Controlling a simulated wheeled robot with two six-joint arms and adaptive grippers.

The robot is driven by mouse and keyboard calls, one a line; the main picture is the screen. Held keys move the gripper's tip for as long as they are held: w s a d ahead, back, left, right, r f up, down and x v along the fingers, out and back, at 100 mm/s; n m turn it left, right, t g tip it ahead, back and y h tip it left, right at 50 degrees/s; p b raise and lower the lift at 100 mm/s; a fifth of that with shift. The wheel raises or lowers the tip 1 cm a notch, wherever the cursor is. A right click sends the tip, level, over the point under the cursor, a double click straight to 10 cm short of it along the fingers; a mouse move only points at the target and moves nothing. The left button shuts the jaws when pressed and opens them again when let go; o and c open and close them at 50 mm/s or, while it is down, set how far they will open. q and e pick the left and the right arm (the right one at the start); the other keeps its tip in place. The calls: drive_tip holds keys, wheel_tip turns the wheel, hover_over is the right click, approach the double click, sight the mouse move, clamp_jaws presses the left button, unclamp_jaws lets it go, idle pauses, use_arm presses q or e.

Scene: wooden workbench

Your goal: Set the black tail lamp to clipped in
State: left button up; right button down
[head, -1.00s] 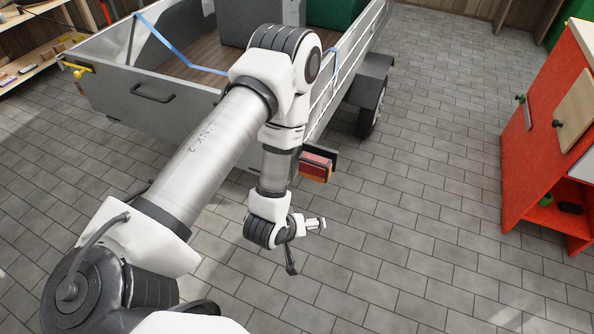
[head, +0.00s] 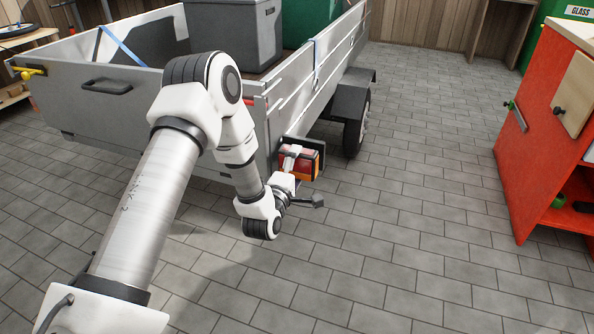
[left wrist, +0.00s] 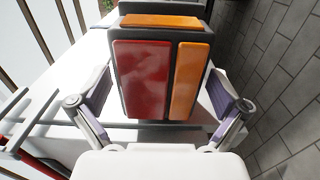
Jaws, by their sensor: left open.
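The black tail lamp (head: 311,163), with a red and an orange lens, is at the rear corner of the grey trailer, in front of a dark bracket. In the left wrist view the lamp (left wrist: 142,78) fills the middle, lenses facing me, with its black housing around them. I cannot tell whether it is clipped in. My left gripper (head: 290,158) is at the lamp in the head view. In the left wrist view the open gripper (left wrist: 160,98) has one finger on each side of the lamp, with gaps visible. My right gripper is not in view.
The grey trailer (head: 130,110) stands behind the lamp, with a grey box (head: 235,35) in its bed and a wheel (head: 357,125) to the right. A red cabinet (head: 545,125) stands at the far right. The paved floor (head: 420,200) between is clear.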

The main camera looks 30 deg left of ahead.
sight(300, 159)
use_arm(q)
drive_tip(key=shift+w, duration=0.3)
drive_tip(key=c, duration=1.5)
drive_tip(key=shift+x, duration=1.15)
drive_tip(key=shift+r, duration=0.1)
drive_tip(key=shift+c, duration=0.2)
drive_tip(key=o, duration=1.3)
drive_tip(key=shift+o, duration=1.2)
drive_tip(key=shift+w, duration=0.1)
